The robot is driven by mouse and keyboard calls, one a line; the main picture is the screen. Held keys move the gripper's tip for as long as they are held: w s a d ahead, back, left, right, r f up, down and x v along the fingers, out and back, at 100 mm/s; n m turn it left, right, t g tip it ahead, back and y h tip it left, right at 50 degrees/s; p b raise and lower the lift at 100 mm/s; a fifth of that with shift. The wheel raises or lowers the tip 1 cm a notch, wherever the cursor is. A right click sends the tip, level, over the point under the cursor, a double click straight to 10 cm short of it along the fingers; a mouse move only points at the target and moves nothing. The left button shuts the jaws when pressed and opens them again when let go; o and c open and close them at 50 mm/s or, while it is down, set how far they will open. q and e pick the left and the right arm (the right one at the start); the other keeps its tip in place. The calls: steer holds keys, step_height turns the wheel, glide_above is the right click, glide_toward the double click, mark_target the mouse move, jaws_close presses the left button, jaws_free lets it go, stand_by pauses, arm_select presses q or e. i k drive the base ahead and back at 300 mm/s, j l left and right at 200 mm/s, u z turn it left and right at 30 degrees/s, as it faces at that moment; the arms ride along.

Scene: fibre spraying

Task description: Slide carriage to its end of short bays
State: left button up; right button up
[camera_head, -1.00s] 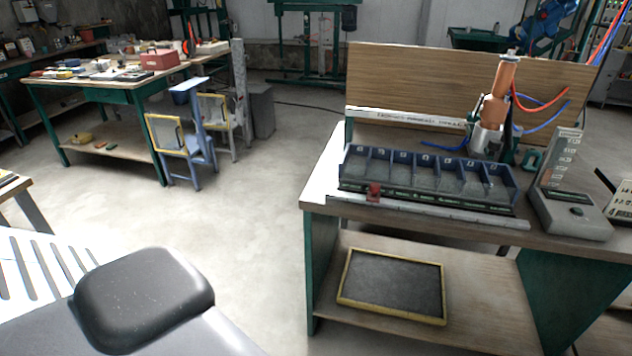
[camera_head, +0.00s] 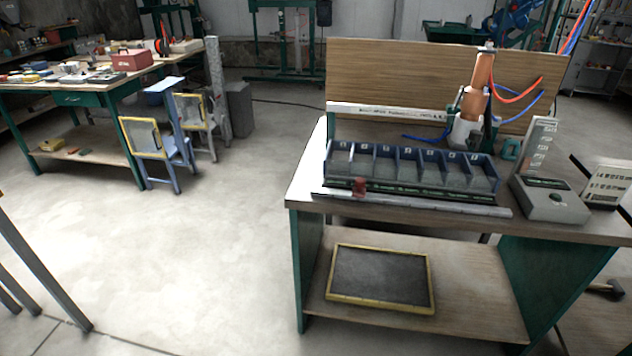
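A small red carriage (camera_head: 359,187) sits on a rail (camera_head: 415,203) along the front of a blue bin row (camera_head: 405,168). The row has several open bays side by side, each with a small label. The carriage stands near the left end of the rail, in front of the bays at the left. An orange spray device (camera_head: 479,88) with red and blue hoses stands behind the right part of the row. Neither of my grippers is in view.
The bin row stands on a wooden workbench (camera_head: 302,187) with green legs. A grey control box (camera_head: 549,200) stands to its right. A yellow-framed tray (camera_head: 381,278) lies on the lower shelf. The floor (camera_head: 225,240) left of the bench is clear; chairs and another table stand further back.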

mark_target(467, 133)
steer(key=i+j+z, duration=0.1)
steer(key=z, duration=0.25)
steer(key=i+j+z, duration=0.2)
steer(key=z, duration=0.15)
steer(key=i, duration=0.1)
